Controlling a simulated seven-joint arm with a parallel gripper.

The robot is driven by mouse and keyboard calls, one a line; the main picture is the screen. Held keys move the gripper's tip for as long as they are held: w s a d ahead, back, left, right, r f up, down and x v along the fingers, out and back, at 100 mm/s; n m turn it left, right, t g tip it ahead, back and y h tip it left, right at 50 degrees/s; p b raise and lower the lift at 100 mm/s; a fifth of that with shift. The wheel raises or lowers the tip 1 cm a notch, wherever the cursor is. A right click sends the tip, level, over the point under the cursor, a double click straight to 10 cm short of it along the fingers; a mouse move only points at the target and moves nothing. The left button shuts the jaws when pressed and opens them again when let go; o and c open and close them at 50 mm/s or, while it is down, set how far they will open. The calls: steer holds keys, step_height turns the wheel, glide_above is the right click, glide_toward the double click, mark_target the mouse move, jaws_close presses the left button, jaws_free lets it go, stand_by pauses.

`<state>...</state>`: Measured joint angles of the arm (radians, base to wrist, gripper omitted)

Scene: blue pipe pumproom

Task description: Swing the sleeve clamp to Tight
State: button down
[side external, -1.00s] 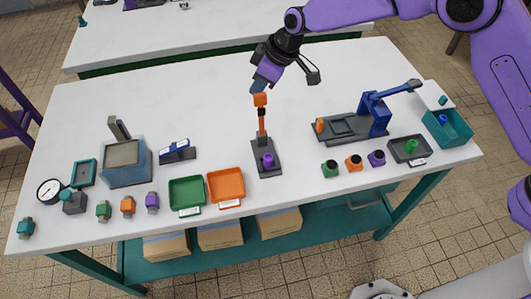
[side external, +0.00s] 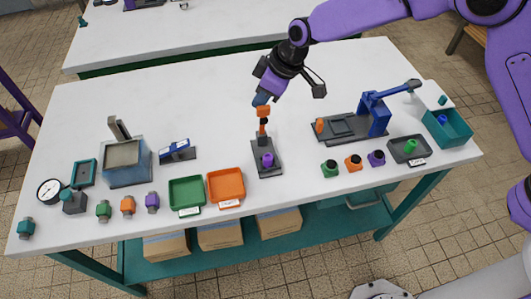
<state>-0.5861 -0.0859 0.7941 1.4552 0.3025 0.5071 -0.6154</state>
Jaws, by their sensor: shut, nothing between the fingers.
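The sleeve clamp (side external: 273,170) is a dark grey base near the middle of the table, with a purple fitting (side external: 267,160) seated on it. Its orange-and-black lever (side external: 263,113) stands up from the rear of the base and looks foreshortened, its orange knob leaning toward the near side. My gripper (side external: 261,98) is shut and empty, with its blue fingertips right at the back and top of the orange knob. It appears to touch the knob, though exact contact is too small to tell. Any Tight marking is not readable.
Orange (side external: 226,200) and green (side external: 186,210) trays stand left of the clamp. A blue lever press (side external: 374,118) stands to the right, with several small coloured fittings in front of it. A grey tank (side external: 126,165) and a gauge (side external: 50,190) are at left. The table's rear is clear.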

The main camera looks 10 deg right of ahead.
mark_target(261, 120)
steer(key=shift+s+f, duration=1.05)
steer(key=shift+s, duration=0.15)
steer(key=shift+s+d+r, duration=0.15)
steer(key=shift+s, duration=0.15)
steer(key=shift+r, duration=0.1)
steer(key=shift+w+r, duration=0.35)
steer(key=shift+r, duration=0.6)
steer(key=shift+w+r, duration=0.35)
steer(key=shift+r, duration=0.6)
steer(key=shift+w+r, duration=0.35)
steer(key=shift+r, duration=0.7)
